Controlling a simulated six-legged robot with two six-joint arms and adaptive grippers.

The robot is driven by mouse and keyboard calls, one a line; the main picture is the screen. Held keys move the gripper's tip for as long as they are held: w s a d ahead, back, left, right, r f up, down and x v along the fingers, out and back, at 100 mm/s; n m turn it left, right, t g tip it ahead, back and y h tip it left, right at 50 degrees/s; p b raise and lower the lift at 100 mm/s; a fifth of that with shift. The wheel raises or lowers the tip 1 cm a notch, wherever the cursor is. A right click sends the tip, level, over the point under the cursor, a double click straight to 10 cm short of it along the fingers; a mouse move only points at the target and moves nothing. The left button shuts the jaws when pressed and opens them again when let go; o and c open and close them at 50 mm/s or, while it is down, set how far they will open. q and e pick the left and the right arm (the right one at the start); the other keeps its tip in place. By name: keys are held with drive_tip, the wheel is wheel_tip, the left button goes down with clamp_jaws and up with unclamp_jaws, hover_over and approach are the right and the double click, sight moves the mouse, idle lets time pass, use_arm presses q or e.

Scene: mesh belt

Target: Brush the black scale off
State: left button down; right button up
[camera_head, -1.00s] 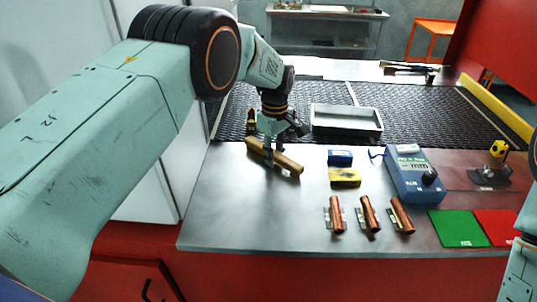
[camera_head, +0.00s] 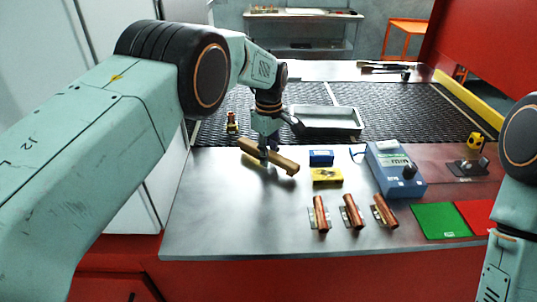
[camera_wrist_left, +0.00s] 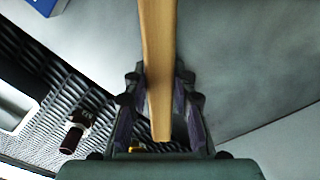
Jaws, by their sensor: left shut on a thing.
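My left gripper (camera_head: 264,153) is shut on a long wooden bar, which looks like a brush handle (camera_head: 285,164), over the left part of the grey bench. In the left wrist view the wooden handle (camera_wrist_left: 158,60) runs between the two fingers (camera_wrist_left: 160,115). Its bristles are not clear to me. Three copper pieces (camera_head: 320,213), (camera_head: 351,210), (camera_head: 384,210) lie in metal holders at the front of the bench, apart from the gripper. I cannot make out black scale on them. My right arm shows at the right edge; its gripper is out of view.
A blue box (camera_head: 320,157), a yellow box (camera_head: 326,175) and a blue meter (camera_head: 394,171) stand right of the handle. Green (camera_head: 440,221) and red (camera_head: 480,216) mats lie front right. A grey tray (camera_head: 328,128) rests on the mesh belt (camera_head: 215,108). The bench's front left is clear.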

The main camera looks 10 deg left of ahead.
use_arm(q)
drive_tip(key=shift+r+p, duration=1.75)
drive_tip(key=shift+r, duration=0.95)
wheel_tip(320, 180, up, 2)
drive_tip(key=shift+r+p, duration=0.25)
drive_tip(key=shift+p, duration=0.8)
drive_tip(key=shift+r, duration=0.25)
drive_tip(key=shift+s, duration=0.1)
drive_tip(key=shift+f, duration=0.1)
